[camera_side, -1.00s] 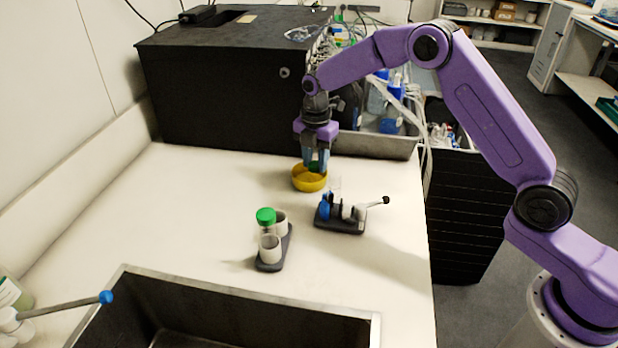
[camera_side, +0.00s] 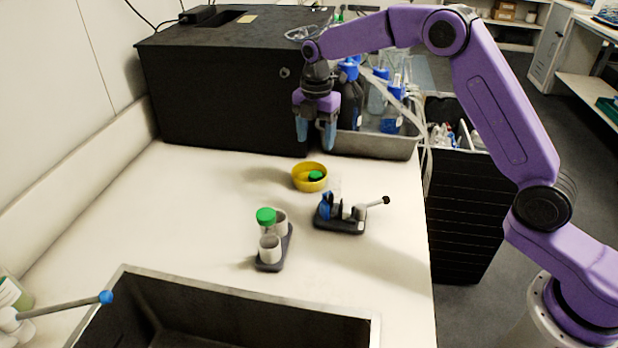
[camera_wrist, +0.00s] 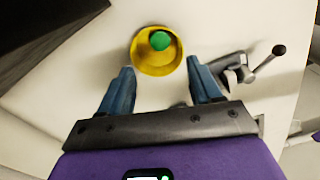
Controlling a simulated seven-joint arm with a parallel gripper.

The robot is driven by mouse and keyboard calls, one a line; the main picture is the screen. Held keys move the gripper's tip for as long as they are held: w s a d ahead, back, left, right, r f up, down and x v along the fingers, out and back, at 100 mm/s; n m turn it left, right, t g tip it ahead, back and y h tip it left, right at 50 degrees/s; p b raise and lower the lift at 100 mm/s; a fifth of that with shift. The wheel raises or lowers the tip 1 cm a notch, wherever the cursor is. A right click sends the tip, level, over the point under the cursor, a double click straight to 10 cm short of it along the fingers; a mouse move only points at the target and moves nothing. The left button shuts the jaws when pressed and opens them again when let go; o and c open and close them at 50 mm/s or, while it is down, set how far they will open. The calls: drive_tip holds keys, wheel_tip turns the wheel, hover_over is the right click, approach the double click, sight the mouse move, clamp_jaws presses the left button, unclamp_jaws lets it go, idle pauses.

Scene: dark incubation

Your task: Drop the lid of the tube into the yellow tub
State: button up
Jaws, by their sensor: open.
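The green lid (camera_side: 316,175) lies inside the yellow tub (camera_side: 298,181) on the white bench. The wrist view also shows the lid (camera_wrist: 160,41) in the tub (camera_wrist: 150,66), towards its far side. My gripper (camera_side: 316,146) is open and empty, above and a little behind the tub in the side view. In the wrist view its two blue fingers (camera_wrist: 162,80) are spread wide with nothing between them. A clear tube (camera_side: 333,187) seems to stand in the small black clamp stand (camera_side: 341,222) right of the tub; it is faint.
A dark rack (camera_side: 272,262) holds white cups and a green-capped tube (camera_side: 266,217). A black box (camera_side: 215,105) stands behind. A sink (camera_side: 240,290) lies in front. A metal tray of bottles (camera_side: 375,145) is at the back right.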

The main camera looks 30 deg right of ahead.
wheel_tip(320, 180, up, 10)
drive_tip(key=shift+r, duration=0.15)
drive_tip(key=shift+a, duration=0.1)
idle(0.4)
drive_tip(key=s+a+m, duration=0.2)
drive_tip(key=s+m, duration=0.1)
drive_tip(key=s, duration=0.7)
drive_tip(key=s+a+m, duration=0.2)
drive_tip(key=s, duration=0.7)
drive_tip(key=s+d+f+m, duration=0.2)
drive_tip(key=s+d, duration=0.1)
drive_tip(key=s, duration=0.4)
drive_tip(key=s+d+f+m, duration=0.2)
drive_tip(key=s+d, duration=0.1)
drive_tip(key=s, duration=0.5)
drive_tip(key=s+d+f+m, duration=0.1)
drive_tip(key=s+d+f, duration=0.2)
drive_tip(key=s, duration=0.5)
drive_tip(key=shift+s+d+m, duration=0.25)
drive_tip(key=shift+d+m, duration=0.15)
drive_tip(key=shift+d, duration=0.05)
